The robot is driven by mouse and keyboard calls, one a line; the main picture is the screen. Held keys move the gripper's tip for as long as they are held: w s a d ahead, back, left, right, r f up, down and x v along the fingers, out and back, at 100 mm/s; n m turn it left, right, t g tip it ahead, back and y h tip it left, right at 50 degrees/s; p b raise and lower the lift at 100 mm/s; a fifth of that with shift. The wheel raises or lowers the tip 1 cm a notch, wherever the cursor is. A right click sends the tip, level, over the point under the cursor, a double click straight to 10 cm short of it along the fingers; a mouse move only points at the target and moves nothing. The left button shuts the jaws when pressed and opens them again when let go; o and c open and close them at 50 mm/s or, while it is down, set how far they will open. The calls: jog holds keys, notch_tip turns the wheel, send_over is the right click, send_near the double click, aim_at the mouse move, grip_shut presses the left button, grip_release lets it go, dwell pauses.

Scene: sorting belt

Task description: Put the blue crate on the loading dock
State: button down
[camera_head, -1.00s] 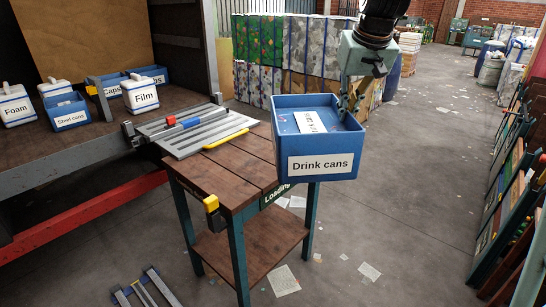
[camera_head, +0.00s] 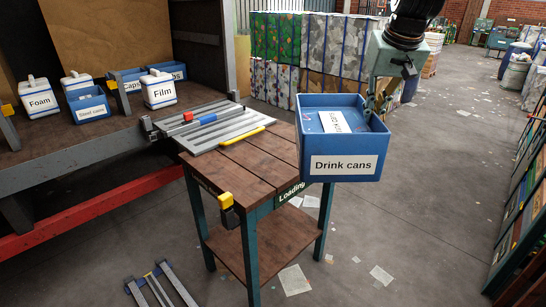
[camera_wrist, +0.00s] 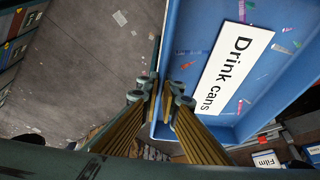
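The blue crate labelled "Drink cans" (camera_head: 345,147) is level at the right end of a wooden-topped table (camera_head: 236,166) with a green "Loading" sign on its edge. The crate overlaps the table's right end in the head view, and I cannot tell whether its base touches the top. My gripper (camera_head: 374,108) is at the crate's right rear part. In the wrist view my gripper's fingers (camera_wrist: 160,100) close on the wall of the crate (camera_wrist: 178,70). The crate's underside is hidden.
A grey slatted rack (camera_head: 212,128) with red and blue handles lies on the table's far left part. A shelf with several labelled bins, including Film (camera_head: 159,92), is at left. Bare tabletop lies left of the crate.

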aim_at(322, 106)
jog(key=w+a, duration=0.1)
jog(key=w, duration=0.1)
jog(key=w+a+f+p, duration=0.1)
jog(key=w+a, duration=0.1)
jog(key=w, duration=0.1)
jog(key=w+a+p, duration=0.1)
jog(key=w, duration=0.2)
jog(key=shift+a+f, duration=0.15)
jog(key=shift+a, duration=0.25)
jog(key=w+a+f, duration=0.1)
jog(key=w+a, duration=0.1)
jog(key=w+a+f+p, duration=0.1)
jog(key=w+a, duration=0.2)
jog(key=w+a+f+p, duration=0.1)
jog(key=w+a, duration=0.1)
jog(key=w, duration=0.1)
jog(key=shift+w+a, duration=0.15)
jog(key=shift+w, duration=0.05)
jog(key=w+a+f+p, duration=0.2)
jog(key=w+a+f, duration=0.2)
jog(key=a, duration=0.4)
jog(key=w+a+f+p, duration=0.2)
jog(key=w+a+f, duration=0.2)
jog(key=w+a, duration=0.3)
jog(key=shift+a+f, duration=0.25)
jog(key=shift+a, duration=0.25)
notch_tip(322, 106, down, 6)
jog(key=shift+f, duration=0.25)
